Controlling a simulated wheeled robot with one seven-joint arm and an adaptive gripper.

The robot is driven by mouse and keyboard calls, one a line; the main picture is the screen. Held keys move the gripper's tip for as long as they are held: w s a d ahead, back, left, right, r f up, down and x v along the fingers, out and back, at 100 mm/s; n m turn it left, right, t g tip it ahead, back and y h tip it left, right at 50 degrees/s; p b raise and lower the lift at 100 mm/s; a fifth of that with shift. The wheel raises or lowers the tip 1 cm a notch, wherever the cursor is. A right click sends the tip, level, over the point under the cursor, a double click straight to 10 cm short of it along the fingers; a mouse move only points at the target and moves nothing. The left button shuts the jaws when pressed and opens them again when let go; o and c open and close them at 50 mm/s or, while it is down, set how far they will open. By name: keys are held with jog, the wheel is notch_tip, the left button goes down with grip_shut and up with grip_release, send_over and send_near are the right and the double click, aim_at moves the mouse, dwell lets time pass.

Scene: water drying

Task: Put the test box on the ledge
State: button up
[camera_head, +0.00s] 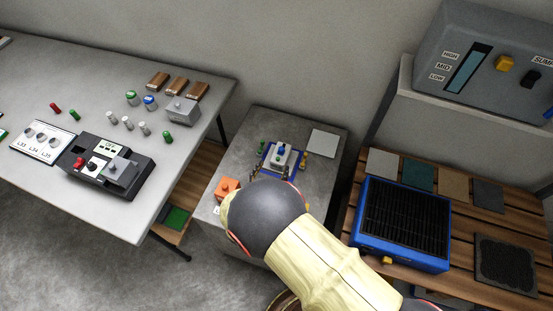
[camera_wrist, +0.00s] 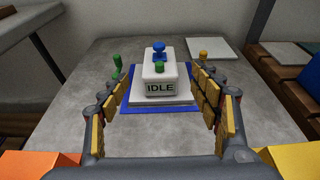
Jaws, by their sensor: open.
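A white box (camera_wrist: 160,77) labelled IDLE, with a blue knob on top, stands upright on a blue-edged base on the small grey table. It also shows in the head view (camera_head: 281,155). No label reads "test box", so I cannot tell for sure that this is it. My gripper (camera_wrist: 163,88) is open, its yellow-padded fingers spread on the left and right of the white box, with no clear contact. In the head view my arm hides most of the gripper. A pale ledge (camera_head: 404,80) shows at the right, under a grey control unit (camera_head: 500,50).
Green (camera_wrist: 117,62) and yellow (camera_wrist: 203,55) pegs stand close beside the base. A square grey plate (camera_head: 323,143) lies behind right, an orange block (camera_head: 227,188) at front left. A blue-framed grille (camera_head: 402,225) sits on the slatted bench. A white table (camera_head: 110,90) with several devices is left.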

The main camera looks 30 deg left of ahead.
jog(key=shift+v, duration=0.95)
jog(key=w+d+r+m+g+h, duration=0.1)
jog(key=w+d+r+m+h, duration=0.5)
jog(key=d+r, duration=0.3)
jog(key=w+d+r+m+g+h, duration=0.1)
jog(key=d+r+m+g+h, duration=0.15)
jog(key=d+r+m, duration=0.5)
jog(key=w+d+r+m+g+h, duration=0.1)
jog(key=w+d+r+m+g, duration=0.2)
jog(key=d, duration=0.8)
jog(key=s+d+r+m+g+y, duration=0.1)
jog(key=s+d+r+m+g, duration=0.1)
jog(key=s+d+r+m, duration=0.4)
jog(key=s+d+r+m+g+y, duration=0.25)
jog(key=s+d+r+m, duration=0.2)
jog(key=d, duration=0.35)
jog(key=s+d+r+m+t+y, duration=0.1)
jog(key=s+r+m+y, duration=0.3)
jog(key=s+m, duration=0.6)
jog(key=shift+s+d+r+t, duration=0.35)
jog(key=shift+s+r+t, duration=0.25)
jog(key=shift+r, duration=0.6)
